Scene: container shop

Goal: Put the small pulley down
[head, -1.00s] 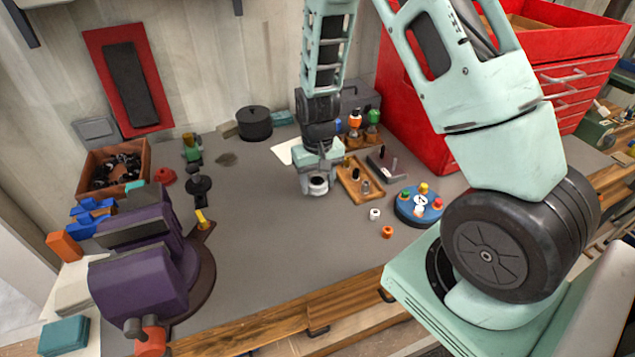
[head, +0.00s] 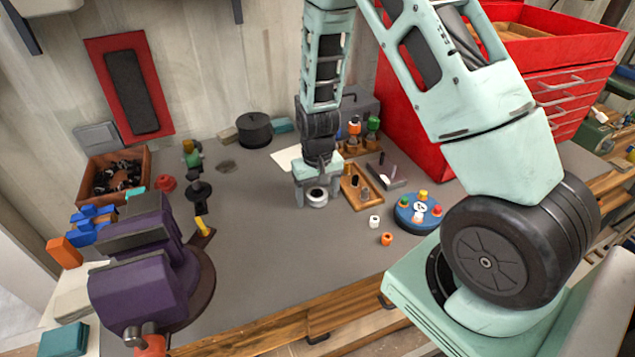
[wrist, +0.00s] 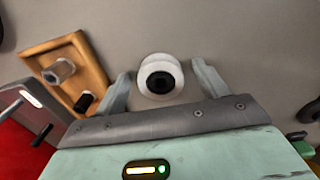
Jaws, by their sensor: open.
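The small pulley (head: 317,198) is a white, round piece with a dark centre hole. It stands on the grey bench top, just left of the wooden tray. My gripper (head: 317,195) is open above and around it, one finger on each side. In the wrist view the pulley (wrist: 160,77) lies between the two spread fingers of my gripper (wrist: 160,85), with a visible gap on both sides. Its underside is hidden.
A wooden tray (head: 350,199) with small parts is close on the right. A white nut (head: 375,221), an orange nut (head: 386,239) and a blue round holder (head: 405,218) are further right. A purple vise (head: 140,265) stands at left. The bench middle is clear.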

